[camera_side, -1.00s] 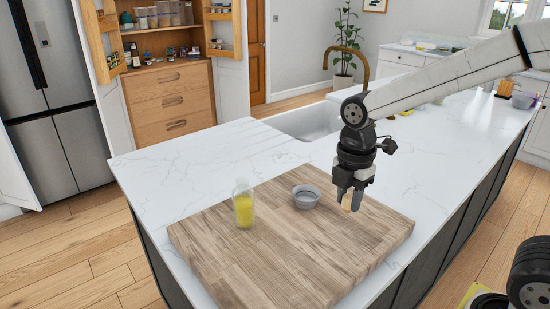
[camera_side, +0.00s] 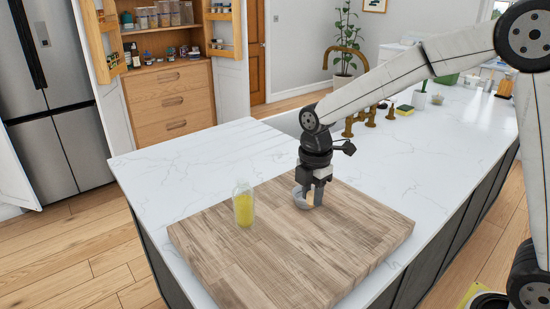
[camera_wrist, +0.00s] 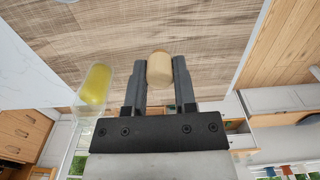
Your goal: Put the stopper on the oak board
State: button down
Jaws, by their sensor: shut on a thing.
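The stopper (camera_wrist: 160,68), a pale tan cork-like piece, is between the fingertips of my gripper (camera_wrist: 160,85), which is shut on it. The stopper (camera_side: 311,203) shows there only as a small tan patch. The oak board (camera_side: 250,262), a thick wooden slab, lies on the white counter, and the wrist view shows its grain (camera_wrist: 110,30) beyond the fingers. The height of the stopper above the board is hard to judge.
The board's front and right parts are bare. A brass tap (camera_side: 352,120), a sponge (camera_side: 404,110) and a green item (camera_side: 421,98) are behind.

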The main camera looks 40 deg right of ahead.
send_over(293, 226)
jog(key=shift+s+f, duration=0.15)
jog(key=shift+f, duration=1.2)
jog(key=shift+s+f, duration=0.15)
jog(key=shift+f, duration=1.2)
jog(key=shift+w+f, duration=0.3)
jog(key=shift+f, duration=1.55)
jog(key=shift+f, duration=0.15)
jog(key=shift+c, duration=2.1)
grip_release()
notch_tip(293, 226, up, 12)
jog(key=shift+r, duration=0.2)
